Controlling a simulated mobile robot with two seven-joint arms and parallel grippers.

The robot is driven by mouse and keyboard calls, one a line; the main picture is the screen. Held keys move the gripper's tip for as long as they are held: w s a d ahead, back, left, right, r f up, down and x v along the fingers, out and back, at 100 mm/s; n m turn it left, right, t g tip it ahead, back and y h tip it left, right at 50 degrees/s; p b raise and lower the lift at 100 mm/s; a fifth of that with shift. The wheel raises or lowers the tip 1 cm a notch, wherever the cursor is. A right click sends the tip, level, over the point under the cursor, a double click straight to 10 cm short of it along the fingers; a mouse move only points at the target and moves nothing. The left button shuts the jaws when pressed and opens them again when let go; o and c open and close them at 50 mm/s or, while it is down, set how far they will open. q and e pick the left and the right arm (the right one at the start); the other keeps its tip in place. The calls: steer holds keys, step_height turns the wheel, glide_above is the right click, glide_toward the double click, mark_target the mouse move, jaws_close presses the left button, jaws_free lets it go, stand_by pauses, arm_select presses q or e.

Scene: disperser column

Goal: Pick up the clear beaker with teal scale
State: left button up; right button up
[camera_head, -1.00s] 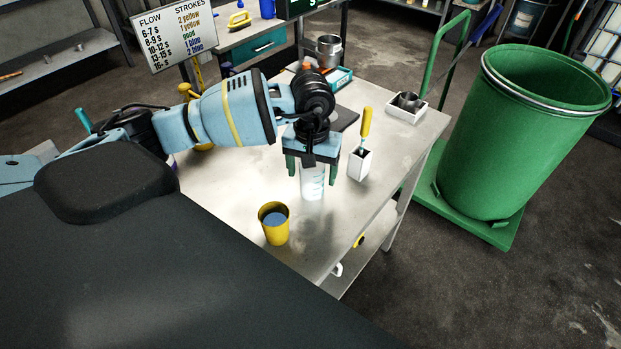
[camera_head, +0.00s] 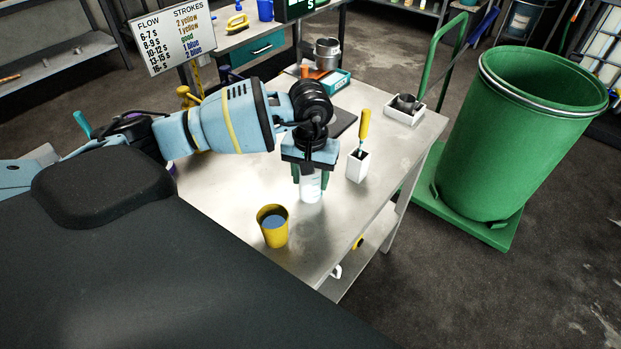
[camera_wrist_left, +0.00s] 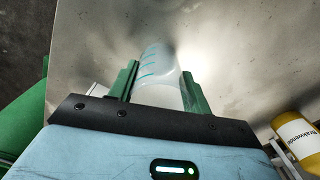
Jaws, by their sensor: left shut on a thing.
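The clear beaker with teal scale (camera_head: 311,190) stands upright on the metal table under my left gripper (camera_head: 310,177). In the left wrist view the beaker (camera_wrist_left: 158,66) sits between the two green fingers of the left gripper (camera_wrist_left: 160,82), its teal marks facing the camera. The fingers are shut on the beaker's upper part, which they and the gripper body partly hide in the head view. My right gripper is not in view.
A yellow cup (camera_head: 273,228) with bluish liquid stands in front of the beaker. A white holder (camera_head: 357,168) with a yellow-handled tool stands close on the right. A white tray (camera_head: 404,112) holds a metal part farther back. A green barrel (camera_head: 535,140) stands beyond the table.

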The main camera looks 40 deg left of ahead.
arm_select(q)
steer(key=shift+r, duration=0.15)
